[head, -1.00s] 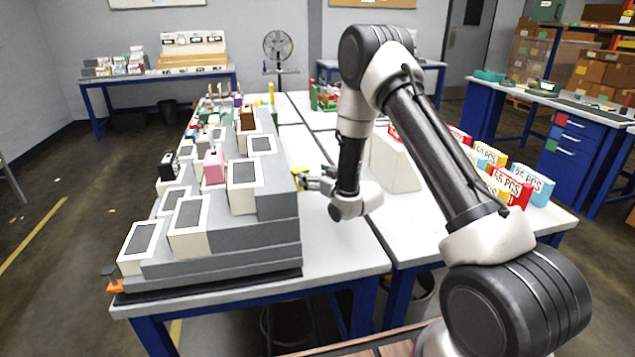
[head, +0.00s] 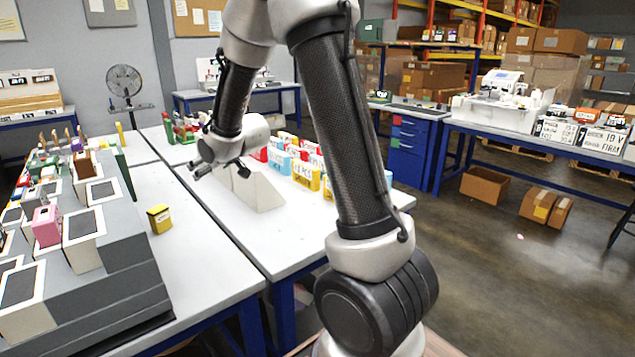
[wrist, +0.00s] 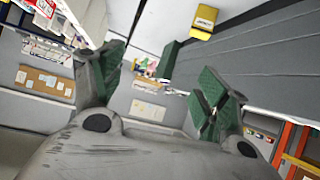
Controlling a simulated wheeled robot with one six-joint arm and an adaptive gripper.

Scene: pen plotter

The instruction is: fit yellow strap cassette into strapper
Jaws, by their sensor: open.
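The yellow strap cassette (head: 159,218) stands upright on the left table, right of the grey stepped rack, with a dark top. It also shows at the top of the wrist view (wrist: 203,22). My gripper (head: 192,170) is open and empty, above the right table, to the right of the cassette and apart from it. In the wrist view its two green-padded fingers (wrist: 160,85) are spread with nothing between them. I cannot tell which thing is the strapper.
The grey stepped rack (head: 125,285) holds white-framed dark panels and a pink device (head: 46,226). A pale wedge-shaped block (head: 262,190) stands below my gripper, with coloured boxes (head: 305,170) behind it.

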